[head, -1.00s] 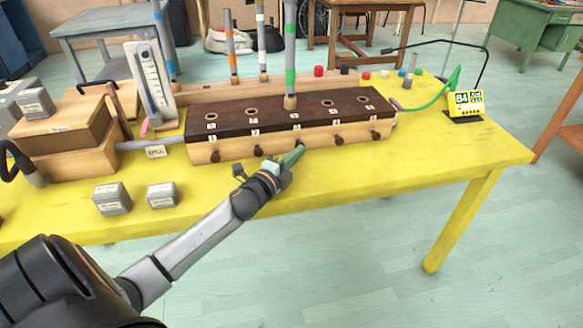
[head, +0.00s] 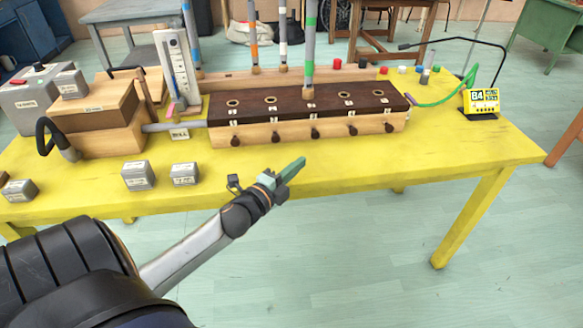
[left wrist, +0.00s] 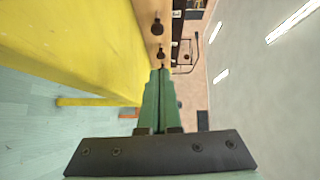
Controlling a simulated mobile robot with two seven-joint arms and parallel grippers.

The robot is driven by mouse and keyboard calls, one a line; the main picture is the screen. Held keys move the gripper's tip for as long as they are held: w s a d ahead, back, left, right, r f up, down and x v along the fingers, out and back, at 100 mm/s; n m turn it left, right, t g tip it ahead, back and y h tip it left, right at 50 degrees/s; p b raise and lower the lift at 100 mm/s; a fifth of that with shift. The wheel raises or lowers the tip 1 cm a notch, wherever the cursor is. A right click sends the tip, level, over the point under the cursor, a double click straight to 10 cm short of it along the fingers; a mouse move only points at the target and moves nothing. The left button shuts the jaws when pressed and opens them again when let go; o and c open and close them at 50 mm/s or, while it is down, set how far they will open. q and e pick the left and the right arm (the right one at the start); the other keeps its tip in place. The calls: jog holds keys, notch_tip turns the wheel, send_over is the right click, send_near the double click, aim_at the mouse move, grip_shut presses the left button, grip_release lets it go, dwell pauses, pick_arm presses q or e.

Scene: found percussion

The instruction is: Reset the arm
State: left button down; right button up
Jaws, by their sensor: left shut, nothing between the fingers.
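My left gripper (head: 290,170) has green fingers and is shut and empty. In the head view it hangs over the front edge of the yellow table (head: 400,165), in front of and apart from the wooden box with a dark top (head: 330,102) and a row of dark knobs on its front. In the left wrist view the closed fingers (left wrist: 158,100) point toward the box's knobs (left wrist: 158,25). A grey tube with a green band (head: 309,55) stands upright in the box's middle hole. My right gripper is not in view.
Small grey blocks (head: 138,176) lie on the table's left front. A wooden bellows-like box (head: 105,115) and a white gauge (head: 178,68) stand at left. A yellow B4 display (head: 482,102) stands at right. The table's right front is clear.

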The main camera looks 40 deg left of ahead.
pick_arm(q)
jog(key=shift+s, duration=1.1)
jog(key=s+d+f+n+g+h, duration=0.2)
jog(key=s+d+f+n+g, duration=0.3)
jog(key=s+d+f, duration=0.5)
jog(key=s+d+f+n+g+h, duration=0.25)
jog(key=s+d+f+n, duration=0.25)
jog(key=d+f+n, duration=0.5)
jog(key=s+r+p, duration=0.3)
jog(key=r+p, duration=0.8)
jog(key=p, duration=0.3)
jog(key=shift+s+d+r+y+p, duration=0.25)
jog(key=shift+s+r+y+p, duration=0.1)
jog(key=shift+r+y+p, duration=0.1)
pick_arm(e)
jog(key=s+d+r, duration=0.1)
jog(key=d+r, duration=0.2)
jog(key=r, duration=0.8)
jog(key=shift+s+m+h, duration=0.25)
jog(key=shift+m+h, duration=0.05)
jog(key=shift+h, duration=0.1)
